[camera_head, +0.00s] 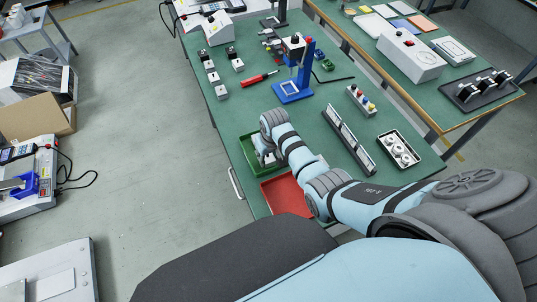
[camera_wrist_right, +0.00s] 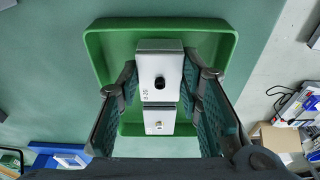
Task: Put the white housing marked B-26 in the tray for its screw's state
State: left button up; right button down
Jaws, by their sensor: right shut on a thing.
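A white housing (camera_wrist_right: 160,62) with a dark round screw or opening in its face is between the fingers of my right gripper (camera_wrist_right: 162,76). Its small side marking seems to read B-26 but is hard to make out. The gripper is shut on it, over the green tray (camera_wrist_right: 95,50). Whether the housing touches the tray floor I cannot tell. A second white housing (camera_wrist_right: 158,122) is beside it in the tray. In the head view my right gripper (camera_head: 266,158) is at the green tray (camera_head: 246,146), mostly hidden by my wrist. The red tray (camera_head: 286,198) is partly covered by my arm. My left gripper is not in view.
Several white housings (camera_head: 221,92) stand in rows on the green table. A red screwdriver (camera_head: 260,78) and a blue gantry stand (camera_head: 293,92) are farther back. A long slotted rack (camera_head: 350,140) and a black tray of round parts (camera_head: 400,150) lie right of my arm.

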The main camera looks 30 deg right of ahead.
dwell(0.3)
jog(key=c, duration=1.1)
grip_release()
jog(key=shift+f, duration=0.1)
jog(key=shift+o, duration=0.2)
notch_tip(320, 180, up, 12)
jog(key=s, duration=0.2)
jog(key=shift+s+f, duration=0.1)
